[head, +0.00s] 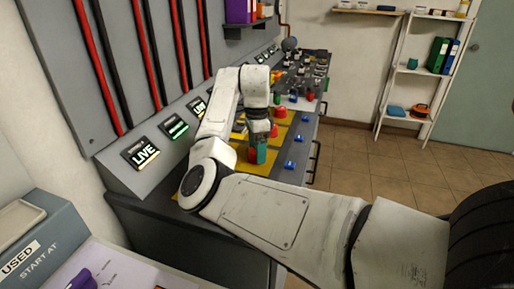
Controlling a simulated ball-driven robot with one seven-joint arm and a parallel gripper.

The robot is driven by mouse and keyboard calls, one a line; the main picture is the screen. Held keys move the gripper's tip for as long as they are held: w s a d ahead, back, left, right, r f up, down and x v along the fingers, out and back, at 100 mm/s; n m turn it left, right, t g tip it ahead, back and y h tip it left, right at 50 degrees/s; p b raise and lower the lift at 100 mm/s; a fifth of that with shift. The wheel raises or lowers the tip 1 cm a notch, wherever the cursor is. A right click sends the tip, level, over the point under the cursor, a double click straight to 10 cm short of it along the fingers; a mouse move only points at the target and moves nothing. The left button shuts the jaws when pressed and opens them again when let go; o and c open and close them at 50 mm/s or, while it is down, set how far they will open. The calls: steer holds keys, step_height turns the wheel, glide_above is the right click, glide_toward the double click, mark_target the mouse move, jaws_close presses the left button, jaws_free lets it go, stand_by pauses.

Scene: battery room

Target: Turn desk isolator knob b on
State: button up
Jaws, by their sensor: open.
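My gripper (257,155) points down over the yellow-marked part of the sloping control desk (150,182), in the head view. It is small in the picture and its jaws are open. Red round knobs show on the yellow panels, one (281,112) to the right of my wrist. Another red part lies close beside the gripper and is partly covered by it. I cannot read any letters, so I cannot tell which control is isolator knob b. My arm and gripper hide part of the desk top. Whether the gripper touches a control cannot be told.
Blue switches (304,118) line the desk's right side. Lit LIVE displays (140,153) stand along its back. A grey wall panel with red and black bars (130,60) rises behind. A USED box (30,240) is at lower left. Open tiled floor (370,165) lies right, before a white shelf (400,90).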

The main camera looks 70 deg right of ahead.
steer(key=c, duration=1)
steer(key=shift+c, duration=0.2)
